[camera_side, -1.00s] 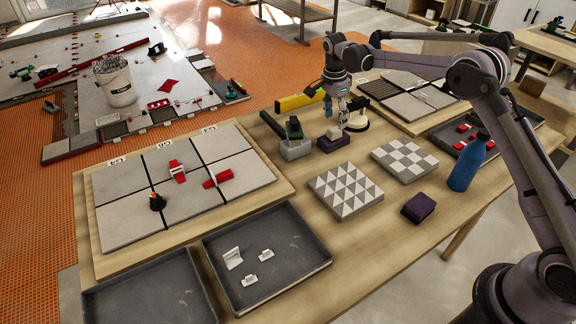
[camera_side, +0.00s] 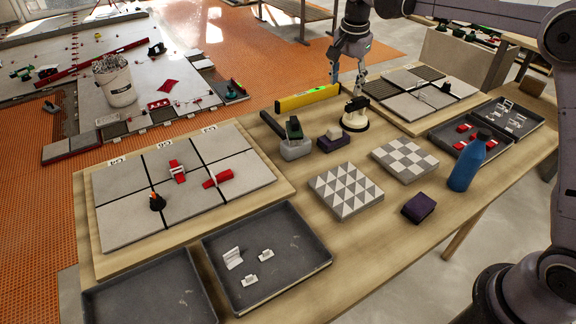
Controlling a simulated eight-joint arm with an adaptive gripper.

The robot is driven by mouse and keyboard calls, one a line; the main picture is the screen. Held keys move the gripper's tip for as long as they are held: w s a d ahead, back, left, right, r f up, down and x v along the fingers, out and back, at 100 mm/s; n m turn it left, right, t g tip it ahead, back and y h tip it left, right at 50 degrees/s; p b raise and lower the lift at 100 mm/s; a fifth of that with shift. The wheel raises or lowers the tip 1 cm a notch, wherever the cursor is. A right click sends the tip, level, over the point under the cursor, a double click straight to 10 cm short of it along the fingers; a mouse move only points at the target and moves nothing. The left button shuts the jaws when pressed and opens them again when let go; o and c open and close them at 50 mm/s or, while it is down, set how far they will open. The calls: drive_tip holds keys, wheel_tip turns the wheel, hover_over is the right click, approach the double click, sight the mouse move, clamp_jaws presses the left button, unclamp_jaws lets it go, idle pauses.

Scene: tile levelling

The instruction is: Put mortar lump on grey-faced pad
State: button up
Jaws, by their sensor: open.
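A small pale lump, which looks like the mortar lump (camera_side: 334,132), rests on a dark purple pad (camera_side: 332,146) near the back of the table. Another purple pad (camera_side: 419,208) lies bare at the front right. I cannot tell for sure which pad is grey-faced. My gripper (camera_side: 348,88) is open and empty, above and slightly behind the lump and apart from it.
A cream and black suction-cup-like tool (camera_side: 355,114) stands just right of the lump. A yellow level (camera_side: 307,98) lies behind. Two patterned tiles (camera_side: 345,191) (camera_side: 405,160), a blue bottle (camera_side: 468,162) and a dark tray (camera_side: 266,257) stand around. The wood between tiles and tray is clear.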

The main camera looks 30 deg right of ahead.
drive_tip(key=s+a+r+n+t+y, duration=0.15)
drive_tip(key=s+n, duration=0.35)
drive_tip(key=s, duration=0.5)
drive_tip(key=s+a+n+t+h, duration=0.1)
drive_tip(key=s+a+n+t, duration=0.3)
drive_tip(key=s, duration=0.7)
drive_tip(key=s+f+n, duration=0.5)
drive_tip(key=s, duration=0.1)
drive_tip(key=shift+s+d+y, duration=0.35)
drive_tip(key=shift+d, duration=0.1)
